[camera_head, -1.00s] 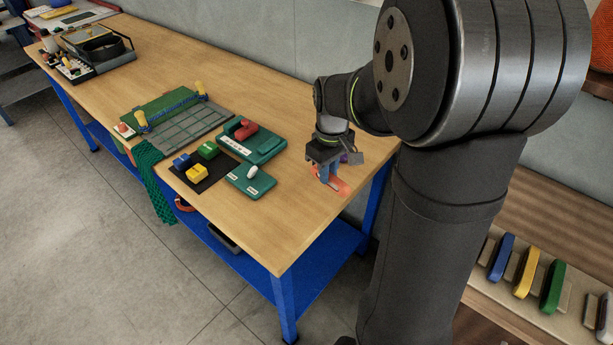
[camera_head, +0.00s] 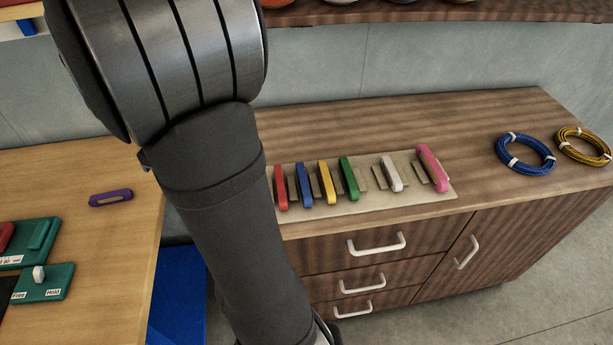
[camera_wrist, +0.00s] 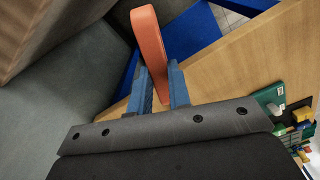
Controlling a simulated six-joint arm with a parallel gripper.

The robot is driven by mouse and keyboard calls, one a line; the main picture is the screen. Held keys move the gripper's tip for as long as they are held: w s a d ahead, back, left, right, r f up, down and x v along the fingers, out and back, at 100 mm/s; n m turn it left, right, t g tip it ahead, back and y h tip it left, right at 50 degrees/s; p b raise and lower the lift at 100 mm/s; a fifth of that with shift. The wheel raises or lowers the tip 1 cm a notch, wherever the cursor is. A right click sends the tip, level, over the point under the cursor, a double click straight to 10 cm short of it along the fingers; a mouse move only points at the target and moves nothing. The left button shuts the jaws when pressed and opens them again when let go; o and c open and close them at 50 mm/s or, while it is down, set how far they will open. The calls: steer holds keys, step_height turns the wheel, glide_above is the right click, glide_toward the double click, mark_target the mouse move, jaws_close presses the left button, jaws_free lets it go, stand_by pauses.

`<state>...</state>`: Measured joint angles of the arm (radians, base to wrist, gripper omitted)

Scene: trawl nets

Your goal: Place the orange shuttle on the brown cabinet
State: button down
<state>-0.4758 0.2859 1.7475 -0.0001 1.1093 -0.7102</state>
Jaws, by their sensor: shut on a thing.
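In the wrist view my gripper (camera_wrist: 159,88) is shut on the orange shuttle (camera_wrist: 149,45), which sticks out lengthwise beyond the blue fingers. The shuttle is held in the air beside the workbench edge. In the head view my arm stands in front, and neither my gripper nor the orange shuttle shows. The brown cabinet (camera_head: 440,120) is right of my arm, with drawers and a door. A pale mat (camera_head: 330,209) on its top carries a row of shuttles: red (camera_head: 281,188), blue (camera_head: 304,186), yellow (camera_head: 327,183), green (camera_head: 348,178), white (camera_head: 391,173) and pink (camera_head: 432,168). A wider gap lies between green and white.
Blue (camera_head: 524,153) and yellow (camera_head: 583,146) cable coils lie on the cabinet's right end. A shelf (camera_head: 430,13) runs above. A purple shuttle (camera_head: 110,198) and green devices (camera_head: 42,283) lie on the workbench (camera_head: 100,240). The cabinet top behind the mat is clear.

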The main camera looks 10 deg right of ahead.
steer(key=w+d+r+m, duration=0.1)
steer(key=w+d+m, duration=0.15)
steer(key=d, duration=1.05)
steer(key=w+d+r+m, duration=0.15)
steer(key=d+m, duration=0.25)
steer(key=d, duration=0.9)
steer(key=s+d+r+m, duration=0.1)
steer(key=s+d+m, duration=0.45)
steer(key=d, duration=0.75)
steer(key=s+d+r+m, duration=0.1)
steer(key=s+d+m, duration=0.1)
steer(key=s+d, duration=0.8)
glide_above(368, 178)
step_height(368, 178, down, 7)
steer(key=shift+f, duration=2.15)
steer(key=shift+f, duration=0.1)
